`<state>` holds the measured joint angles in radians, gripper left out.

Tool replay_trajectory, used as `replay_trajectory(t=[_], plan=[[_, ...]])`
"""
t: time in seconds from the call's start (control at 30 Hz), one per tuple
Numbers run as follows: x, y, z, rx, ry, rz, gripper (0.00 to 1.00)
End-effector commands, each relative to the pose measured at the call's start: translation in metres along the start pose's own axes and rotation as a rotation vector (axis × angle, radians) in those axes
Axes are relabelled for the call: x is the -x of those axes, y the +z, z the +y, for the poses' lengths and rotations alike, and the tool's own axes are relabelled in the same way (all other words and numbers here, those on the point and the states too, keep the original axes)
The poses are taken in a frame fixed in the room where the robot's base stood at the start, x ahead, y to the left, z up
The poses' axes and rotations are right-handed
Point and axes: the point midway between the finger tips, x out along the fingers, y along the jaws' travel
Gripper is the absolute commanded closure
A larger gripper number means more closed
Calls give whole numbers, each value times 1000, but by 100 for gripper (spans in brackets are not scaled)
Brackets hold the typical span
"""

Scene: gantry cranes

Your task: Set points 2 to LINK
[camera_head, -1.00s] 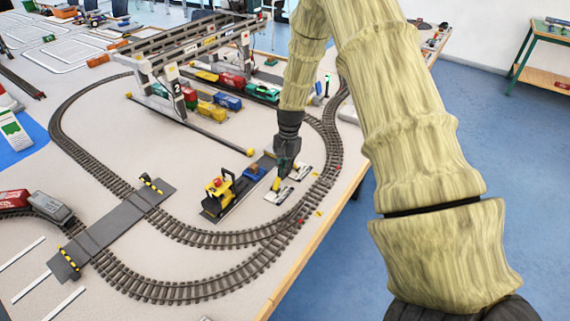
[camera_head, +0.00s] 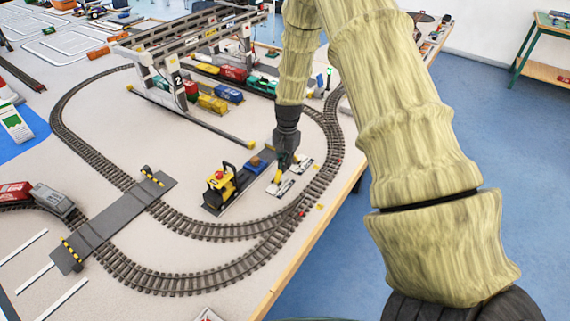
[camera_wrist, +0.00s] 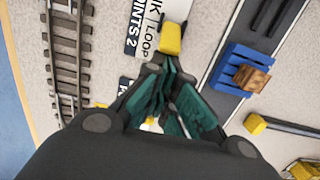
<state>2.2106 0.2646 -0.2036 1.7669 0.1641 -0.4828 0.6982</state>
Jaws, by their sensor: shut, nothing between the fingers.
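In the head view the handle (camera_head: 276,184) shows by the nearer white plate (camera_head: 283,187). My gripper (camera_wrist: 160,70) has green fingers, shut and empty, with the tips close to the handle. I cannot tell whether they touch it. A second plate (camera_wrist: 124,88) is partly hidden by the fingers. In the head view my gripper (camera_head: 286,161) points down over the plates.
Curved track (camera_head: 325,165) runs right of the plates, near the table edge. A yellow-and-black machine (camera_head: 219,187) and a blue block with a brown top (camera_wrist: 246,72) stand to the side. The gantry crane (camera_head: 175,80) is behind. A level crossing (camera_head: 110,220) lies left.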

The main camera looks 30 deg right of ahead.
Motion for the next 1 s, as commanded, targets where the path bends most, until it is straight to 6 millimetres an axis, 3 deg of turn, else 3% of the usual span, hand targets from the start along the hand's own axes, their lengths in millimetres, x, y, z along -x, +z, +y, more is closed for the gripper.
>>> replay_trajectory(t=[0.47, 1.0], plan=[[4, 6, 0, 3, 2, 78, 100], [12, 19, 0, 3, 2, 303, 100]])
